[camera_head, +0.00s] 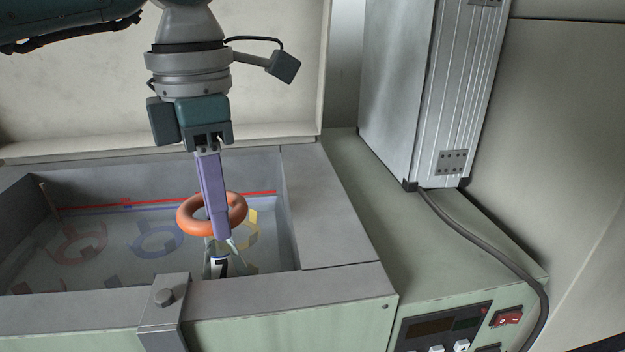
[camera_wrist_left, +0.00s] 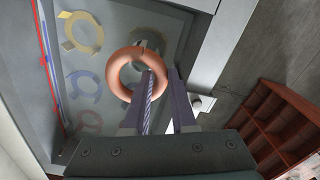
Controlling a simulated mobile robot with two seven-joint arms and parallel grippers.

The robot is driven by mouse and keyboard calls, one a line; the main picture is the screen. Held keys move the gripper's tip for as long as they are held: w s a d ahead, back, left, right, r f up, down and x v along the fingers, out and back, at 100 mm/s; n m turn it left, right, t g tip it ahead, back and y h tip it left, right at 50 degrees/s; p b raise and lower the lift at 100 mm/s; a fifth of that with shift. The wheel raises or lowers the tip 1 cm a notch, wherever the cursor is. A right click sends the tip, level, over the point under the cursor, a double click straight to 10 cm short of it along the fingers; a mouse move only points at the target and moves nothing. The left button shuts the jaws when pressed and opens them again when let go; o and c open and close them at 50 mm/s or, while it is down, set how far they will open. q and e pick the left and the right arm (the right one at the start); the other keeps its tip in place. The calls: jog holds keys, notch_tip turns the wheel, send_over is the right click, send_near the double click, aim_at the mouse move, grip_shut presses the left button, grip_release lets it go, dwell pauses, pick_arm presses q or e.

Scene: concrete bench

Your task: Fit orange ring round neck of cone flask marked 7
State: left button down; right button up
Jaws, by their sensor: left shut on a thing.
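My left gripper (camera_head: 215,232) comes down from above with two long purple fingers. They are shut on the right side of the orange ring (camera_head: 184,217) and hold it over the bath. The ring is a plain thick hoop, tilted in the wrist view (camera_wrist_left: 116,72). A clear flask (camera_head: 217,266) with a dark mark on a white label stands in the bath just below the fingertips. Its mark is too small to read surely, and its neck is largely hidden by the fingers. The ring looks above the flask, not visibly around its neck. My right gripper is out of view.
The water bath has grey rim walls (camera_head: 335,215) and a clamp (camera_head: 163,297) at its front. Red, blue and yellow lugged rings (camera_head: 157,238) show in the bath. A tall metal box (camera_head: 400,95) stands behind right, with a cable. The control panel (camera_head: 445,328) is at front right.

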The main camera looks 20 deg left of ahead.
pick_arm(q)
jog(key=shift+f+b, duration=0.55)
jog(key=shift+f, duration=0.05)
jog(key=shift+c, duration=0.9)
grip_release()
jog(key=shift+r, duration=0.1)
jog(key=shift+r+p, duration=1.1)
jog(key=shift+r, duration=0.4)
